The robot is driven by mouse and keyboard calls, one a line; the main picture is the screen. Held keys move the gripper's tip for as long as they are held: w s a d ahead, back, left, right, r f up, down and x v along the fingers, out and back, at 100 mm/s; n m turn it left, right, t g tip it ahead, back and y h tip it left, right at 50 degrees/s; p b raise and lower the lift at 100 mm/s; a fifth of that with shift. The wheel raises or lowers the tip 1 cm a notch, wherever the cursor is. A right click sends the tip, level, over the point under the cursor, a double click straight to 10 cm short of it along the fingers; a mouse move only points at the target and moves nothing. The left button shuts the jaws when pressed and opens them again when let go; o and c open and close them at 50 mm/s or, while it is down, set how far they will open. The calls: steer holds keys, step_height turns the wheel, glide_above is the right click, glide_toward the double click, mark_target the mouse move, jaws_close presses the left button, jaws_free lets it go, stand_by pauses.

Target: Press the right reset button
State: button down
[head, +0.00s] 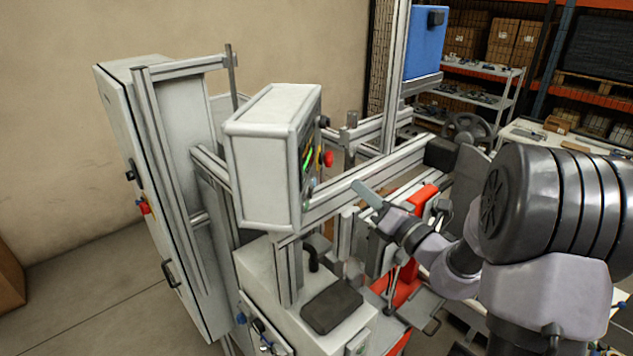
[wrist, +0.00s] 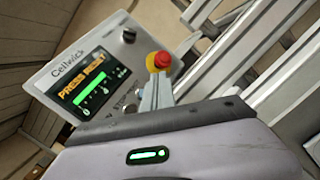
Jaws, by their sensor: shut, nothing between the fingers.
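A light grey control box (head: 262,165) is seen mostly from its side in the head view. Its front panel (wrist: 97,55) shows in the wrist view, tilted, with a lit screen (wrist: 95,85) reading "PRESS RESET". A red mushroom button with a yellow collar (wrist: 158,62) sits at the panel's right edge; it also shows in the head view (head: 327,159). Small knobs or buttons lie below the screen, partly hidden by my fingers; I cannot tell which is the right reset button. My gripper (head: 366,192) is shut and empty, in front of the panel and apart from it in the head view.
An aluminium beam (head: 375,172) runs right of the box, close behind my gripper. Red machine parts (head: 422,200) stand below my arm. A tall grey cabinet (head: 165,190) stands at left. A blue box (head: 424,42) and shelving are at the back.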

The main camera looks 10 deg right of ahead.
steer(key=w+a, duration=0.2)
steer(key=a, duration=0.3)
steer(key=shift+w+a+p, duration=0.2)
steer(key=shift+a+p, duration=0.15)
steer(key=shift+a, duration=0.05)
stand_by(1.7)
steer(key=shift+w+a, duration=0.15)
steer(key=shift+a, duration=0.2)
steer(key=shift+w+a, duration=0.15)
steer(key=shift+a, duration=0.2)
stand_by(0.5)
steer(key=shift+d, duration=0.1)
steer(key=shift+s+d, duration=0.3)
steer(key=shift+d, duration=0.35)
steer(key=shift+s+d, duration=0.3)
steer(key=shift+d, duration=0.45)
steer(key=shift+s+d, duration=0.35)
steer(key=shift+d, duration=0.45)
steer(key=shift+s+d, duration=0.3)
steer(key=shift+d, duration=0.45)
